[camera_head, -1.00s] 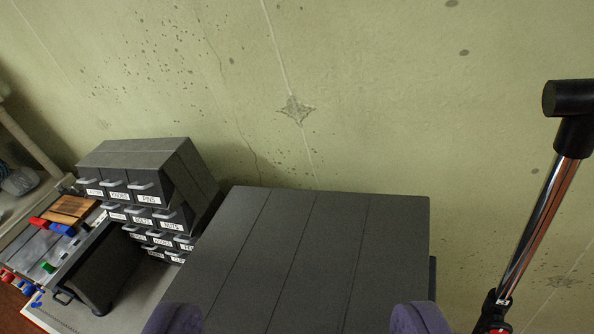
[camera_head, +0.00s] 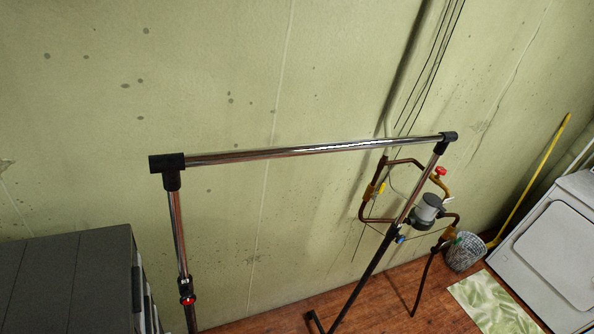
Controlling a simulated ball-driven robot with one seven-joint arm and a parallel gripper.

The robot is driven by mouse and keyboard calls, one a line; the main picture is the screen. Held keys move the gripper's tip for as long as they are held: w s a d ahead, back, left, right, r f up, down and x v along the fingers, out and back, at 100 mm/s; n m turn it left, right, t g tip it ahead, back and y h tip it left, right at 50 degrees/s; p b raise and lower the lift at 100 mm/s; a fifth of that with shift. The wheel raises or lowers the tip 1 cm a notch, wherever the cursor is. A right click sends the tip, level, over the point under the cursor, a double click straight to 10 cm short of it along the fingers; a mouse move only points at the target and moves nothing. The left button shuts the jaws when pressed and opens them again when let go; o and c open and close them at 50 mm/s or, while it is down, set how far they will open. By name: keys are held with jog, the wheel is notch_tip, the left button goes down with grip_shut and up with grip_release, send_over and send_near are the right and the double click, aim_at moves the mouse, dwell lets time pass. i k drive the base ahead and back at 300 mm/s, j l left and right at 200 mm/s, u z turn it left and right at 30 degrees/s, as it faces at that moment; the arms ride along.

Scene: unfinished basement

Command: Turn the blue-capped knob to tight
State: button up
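A small blue-capped knob (camera_head: 401,239) sits on the right post of a chrome and black garment rack (camera_head: 310,149), at the collar where the chrome tube meets the black one. It is small and far off, so I cannot tell how tight it is. A red-capped knob (camera_head: 187,300) sits on the rack's left post, nearer to me. My gripper is not in view now.
Copper pipes with a grey meter (camera_head: 428,207), a yellow-handled valve and a red-handled valve (camera_head: 440,171) stand behind the right post. A wastebasket (camera_head: 466,252), leaf-patterned mat (camera_head: 492,300) and white appliance (camera_head: 565,240) are right. A dark cabinet (camera_head: 65,285) is left.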

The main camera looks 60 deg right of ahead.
aim_at(400, 239)
jog(key=k+z, duration=0.1)
jog(key=z, duration=1.3)
